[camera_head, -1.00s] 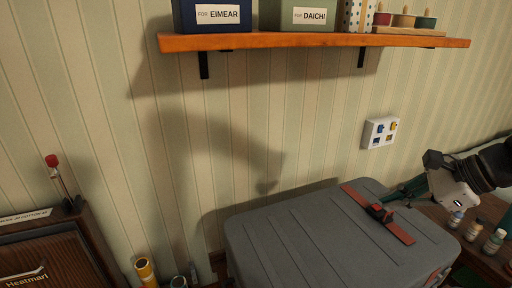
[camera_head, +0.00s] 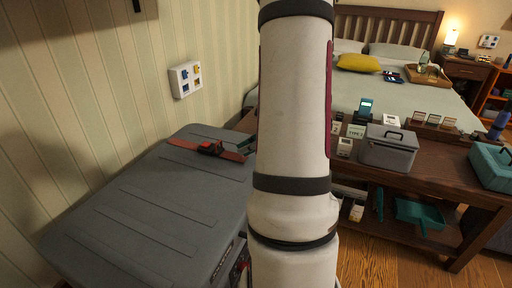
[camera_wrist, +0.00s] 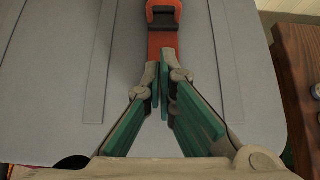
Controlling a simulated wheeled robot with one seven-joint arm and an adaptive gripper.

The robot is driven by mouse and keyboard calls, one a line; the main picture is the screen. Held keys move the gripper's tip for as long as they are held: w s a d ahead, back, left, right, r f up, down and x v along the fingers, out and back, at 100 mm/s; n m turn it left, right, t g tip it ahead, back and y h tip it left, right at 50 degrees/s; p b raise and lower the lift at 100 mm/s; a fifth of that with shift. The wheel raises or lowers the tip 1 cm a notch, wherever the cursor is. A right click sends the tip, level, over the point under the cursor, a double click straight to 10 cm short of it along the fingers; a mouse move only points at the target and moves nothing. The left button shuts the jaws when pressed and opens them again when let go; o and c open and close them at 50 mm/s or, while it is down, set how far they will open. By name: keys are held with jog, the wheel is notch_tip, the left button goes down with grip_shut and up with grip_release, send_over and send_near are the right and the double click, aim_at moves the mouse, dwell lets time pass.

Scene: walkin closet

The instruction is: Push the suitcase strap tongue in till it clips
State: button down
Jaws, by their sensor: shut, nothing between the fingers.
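The grey suitcase (camera_head: 150,205) lies flat against the wall, with a red strap (camera_head: 184,144) across its lid. The red-and-black buckle (camera_head: 210,148) sits mid-strap; it also shows at the top of the wrist view (camera_wrist: 163,14). An orange-red strap piece (camera_wrist: 163,45) runs from the buckle toward my gripper (camera_wrist: 162,92). My gripper's green-padded fingers are shut and empty, their tips over or at this piece, short of the buckle. I cannot tell whether they touch it, or how deep the tongue sits. My white arm hides part of the suitcase's right side in the head view.
A wall socket plate (camera_head: 186,79) is above the suitcase. A dark wooden bench (camera_head: 448,178) with a grey box (camera_head: 388,150) and small items stands to the right. A bed (camera_head: 400,95) is behind. Wooden floor (camera_head: 375,255) shows at lower right.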

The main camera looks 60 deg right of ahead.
aim_at(219, 151)
jog(key=w, duration=0.4)
jog(key=shift+a+f+b, duration=0.3)
jog(key=shift+f+b, duration=0.05)
jog(key=shift+b, duration=0.05)
jog(key=shift+w+a+r, duration=0.1)
jog(key=shift+w+r, duration=0.1)
jog(key=shift+w, duration=0.5)
jog(key=shift+w+a+r, duration=0.1)
jog(key=shift+w+a, duration=0.05)
jog(key=shift+w, duration=0.75)
jog(key=shift+a, duration=0.1)
